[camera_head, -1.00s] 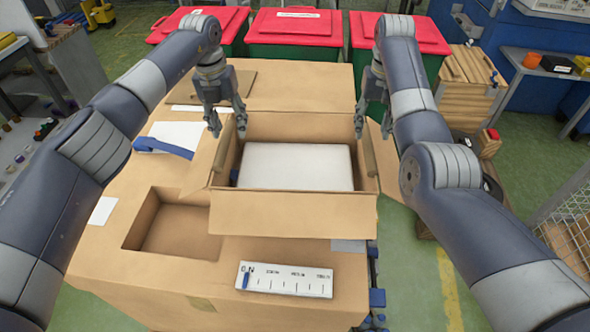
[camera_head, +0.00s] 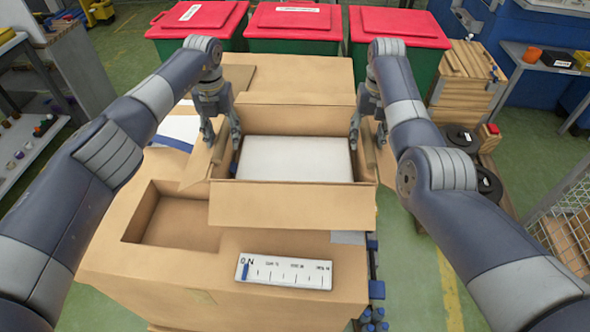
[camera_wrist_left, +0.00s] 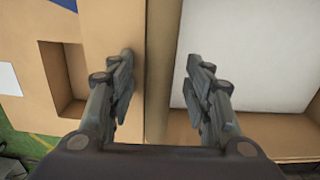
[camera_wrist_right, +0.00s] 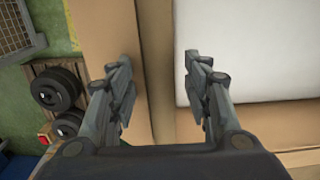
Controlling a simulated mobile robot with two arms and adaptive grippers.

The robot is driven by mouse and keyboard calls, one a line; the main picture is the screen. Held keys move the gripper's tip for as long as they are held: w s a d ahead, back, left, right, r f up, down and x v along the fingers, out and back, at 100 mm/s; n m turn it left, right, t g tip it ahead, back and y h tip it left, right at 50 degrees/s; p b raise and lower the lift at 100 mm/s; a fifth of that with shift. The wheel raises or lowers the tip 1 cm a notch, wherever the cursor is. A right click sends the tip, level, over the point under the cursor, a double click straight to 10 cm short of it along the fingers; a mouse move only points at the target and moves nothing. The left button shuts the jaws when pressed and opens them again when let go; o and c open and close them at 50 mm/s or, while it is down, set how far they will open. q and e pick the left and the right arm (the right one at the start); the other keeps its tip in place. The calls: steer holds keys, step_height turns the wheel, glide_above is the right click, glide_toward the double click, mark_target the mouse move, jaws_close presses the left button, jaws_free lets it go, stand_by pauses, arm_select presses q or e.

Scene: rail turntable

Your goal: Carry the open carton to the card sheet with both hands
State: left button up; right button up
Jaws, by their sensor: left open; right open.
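The open carton (camera_head: 290,208) stands on a large cardboard-coloured surface in the head view, flaps folded out, with a flat white item (camera_head: 295,158) inside. My left gripper (camera_head: 222,138) is open at the carton's left wall; in the left wrist view its fingers (camera_wrist_left: 160,85) sit either side of that wall's edge. My right gripper (camera_head: 368,142) is open at the right wall; in the right wrist view its fingers (camera_wrist_right: 160,85) straddle that edge. Neither gripper is closed on the wall. A white sheet (camera_head: 180,128), perhaps the card sheet, lies left of the carton, partly hidden by my left arm.
A rectangular recess (camera_head: 180,220) lies left in front of the carton. A white printed scale plate (camera_head: 284,271) lies at the front. Red-lidded bins (camera_head: 292,22) stand behind. Wooden crates (camera_head: 465,75) and dark discs (camera_head: 462,138) are at right.

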arm_select(q)
step_height(320, 180, down, 2)
steer(key=shift+s+f, duration=0.1)
arm_select(e)
step_height(320, 180, down, 2)
steer(key=shift+s+f, duration=0.1)
arm_select(q)
steer(key=shift+w+f, duration=0.2)
steer(key=shift+f, duration=0.35)
arm_select(e)
steer(key=shift+w+f, duration=0.2)
steer(key=shift+f, duration=0.3)
arm_select(q)
steer(key=shift+s, duration=0.1)
steer(key=shift+r, duration=0.1)
steer(key=shift+c, duration=1.3)
arm_select(e)
steer(key=shift+s, duration=0.1)
steer(key=shift+c, duration=1.3)
arm_select(q)
jaws_close()
arm_select(e)
jaws_close()
arm_select(q)
steer(key=shift+d, duration=0.1)
arm_select(e)
steer(key=shift+a, duration=0.15)
